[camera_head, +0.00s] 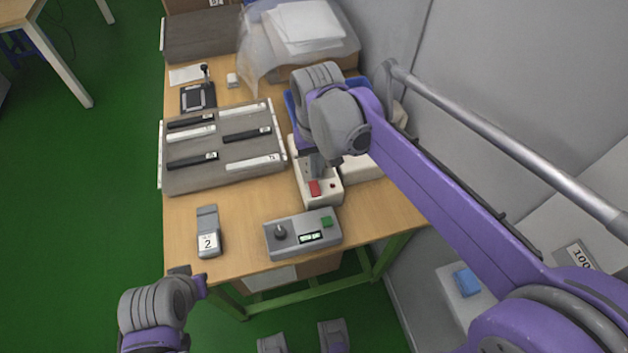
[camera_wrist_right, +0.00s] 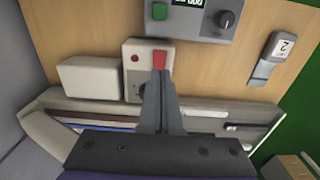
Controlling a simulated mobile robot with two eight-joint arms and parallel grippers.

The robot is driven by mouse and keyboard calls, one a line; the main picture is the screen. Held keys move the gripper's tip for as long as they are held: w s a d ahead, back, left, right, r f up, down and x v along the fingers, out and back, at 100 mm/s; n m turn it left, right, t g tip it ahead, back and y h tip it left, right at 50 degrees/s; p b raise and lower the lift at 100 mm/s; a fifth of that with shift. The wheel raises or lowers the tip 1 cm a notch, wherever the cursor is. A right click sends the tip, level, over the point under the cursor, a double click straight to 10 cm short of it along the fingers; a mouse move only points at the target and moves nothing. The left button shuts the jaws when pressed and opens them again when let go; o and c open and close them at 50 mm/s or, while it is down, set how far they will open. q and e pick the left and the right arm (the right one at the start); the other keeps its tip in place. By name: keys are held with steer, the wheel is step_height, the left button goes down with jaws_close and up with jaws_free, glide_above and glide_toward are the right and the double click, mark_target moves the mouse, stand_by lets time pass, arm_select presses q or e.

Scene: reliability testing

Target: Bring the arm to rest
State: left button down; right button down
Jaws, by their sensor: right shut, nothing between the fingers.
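My right gripper (camera_head: 316,172) reaches down over a white box (camera_head: 326,196) with a red button (camera_head: 314,188). In the right wrist view its fingers (camera_wrist_right: 160,78) are together and empty. The tips lie just short of the red button (camera_wrist_right: 160,57) in that picture; I cannot tell whether they touch the box. My left gripper (camera_head: 190,277) shows only partly at the table's front left corner, and its fingers are not clear.
A grey control box (camera_head: 290,246) with knob, display and green button stands at the table's front. A grey handheld device (camera_head: 208,238) lies left of it. A grey tray (camera_head: 222,180) holds several black and white strips. A wall and metal rail (camera_head: 480,130) stand right.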

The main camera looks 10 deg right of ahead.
steer(key=s+d+f+t+p, duration=0.1)
steer(key=s+d+t+p, duration=0.1)
steer(key=s, duration=0.5)
steer(key=s+d+f+t+p, duration=0.2)
steer(key=s+d+t, duration=0.1)
steer(key=s, duration=0.4)
steer(key=shift+d+f, duration=0.15)
steer(key=shift+d, duration=0.7)
